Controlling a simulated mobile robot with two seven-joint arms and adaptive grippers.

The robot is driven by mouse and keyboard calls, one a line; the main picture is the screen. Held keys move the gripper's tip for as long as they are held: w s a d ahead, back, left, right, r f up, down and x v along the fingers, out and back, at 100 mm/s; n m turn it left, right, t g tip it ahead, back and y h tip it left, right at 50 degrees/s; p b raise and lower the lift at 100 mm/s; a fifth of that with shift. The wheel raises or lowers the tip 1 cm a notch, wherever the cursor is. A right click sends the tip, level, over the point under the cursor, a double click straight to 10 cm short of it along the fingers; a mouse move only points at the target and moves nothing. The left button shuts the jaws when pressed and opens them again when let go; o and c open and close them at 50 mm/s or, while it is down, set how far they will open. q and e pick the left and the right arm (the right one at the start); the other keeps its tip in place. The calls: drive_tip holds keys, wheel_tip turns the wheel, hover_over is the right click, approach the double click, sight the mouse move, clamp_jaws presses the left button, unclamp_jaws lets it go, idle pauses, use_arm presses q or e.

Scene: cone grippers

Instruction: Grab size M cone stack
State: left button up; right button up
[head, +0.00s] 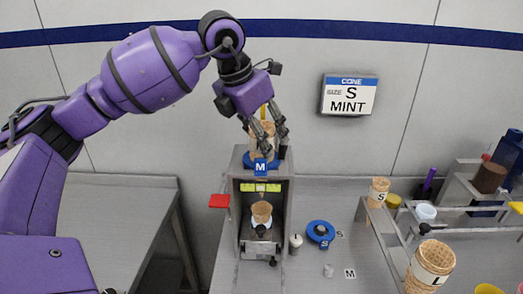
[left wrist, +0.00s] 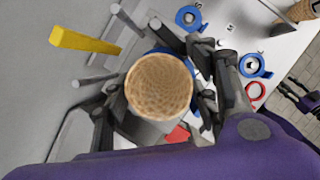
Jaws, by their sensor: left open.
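The size M cone stack (head: 259,143) stands upright in a blue ring on top of a grey dispenser (head: 240,190), above a blue "M" label (head: 261,167). My left gripper (head: 267,130) comes down from above with its fingers around the stack's upper part. In the left wrist view the round open mouth of the top cone (left wrist: 160,85) lies between the spread fingers (left wrist: 160,95). The gripper is open. Whether any finger touches the cone cannot be told. A single cone (head: 262,212) sits inside the dispenser's bay.
An "S" cone stack (head: 379,192) and an "L" cone stack (head: 431,265) stand at the right. A blue ring part (head: 320,232) lies on the table right of the dispenser. A wall sign (head: 349,95) reads size S, mint. A red tab (head: 219,201) sticks out left.

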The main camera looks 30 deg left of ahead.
use_arm(q)
drive_tip(key=c, duration=0.6)
drive_tip(key=shift+r, duration=0.1)
